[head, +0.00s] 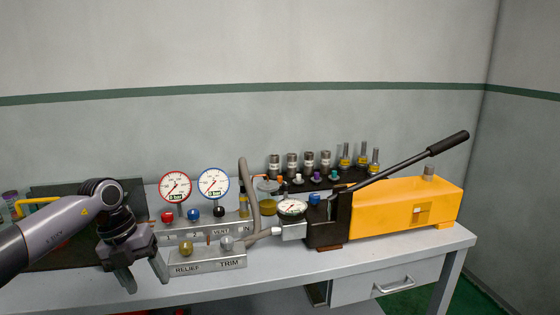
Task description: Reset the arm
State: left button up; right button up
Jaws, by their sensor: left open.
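My left arm comes in from the left edge, and its dark left gripper (146,283) points down over the front left of the bench. Its two fingers are spread apart with nothing between them. It is left of the grey block marked RELIEF and TRIM (208,261) and does not appear to touch it. My right gripper is out of view. A yellow hand pump (395,208) stands on the right side of the bench, with a long black lever (420,157) tilted up to the right.
Two dial gauges, red-rimmed (175,186) and blue-rimmed (213,184), stand above the valve block. A grey hose (252,199) rises beside them. Several metal fittings (309,160) stand on a dark rack behind. The grey bench (290,278) has bare room along its front edge, above a drawer (392,285).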

pick_arm(q)
jog(key=s+d+f+n+t+h, duration=0.1)
jog(key=s+d+h, duration=0.2)
jog(key=d+h, duration=0.35)
jog(key=s+d+f+n+t+h, duration=0.1)
jog(key=s+d+f+n+h, duration=0.15)
jog(key=d, duration=0.75)
jog(key=s+d+f+n+t+h, duration=0.1)
jog(key=s+d+h, duration=0.3)
jog(key=d+h, duration=0.3)
jog(key=s+a+f+n+t+y, duration=0.3)
jog(key=s+a+f+n+y, duration=0.5)
jog(key=n, duration=0.5)
jog(key=s+a+f+n+t+y, duration=0.4)
jog(key=s+a+f+n+y, duration=0.4)
jog(key=f+n, duration=0.3)
jog(key=n, duration=0.2)
jog(key=shift+s+a+f+n+y, duration=0.2)
jog(key=shift+s+f+n+y, duration=0.1)
jog(key=shift+s+n, duration=0.05)
jog(key=shift+t, duration=0.3)
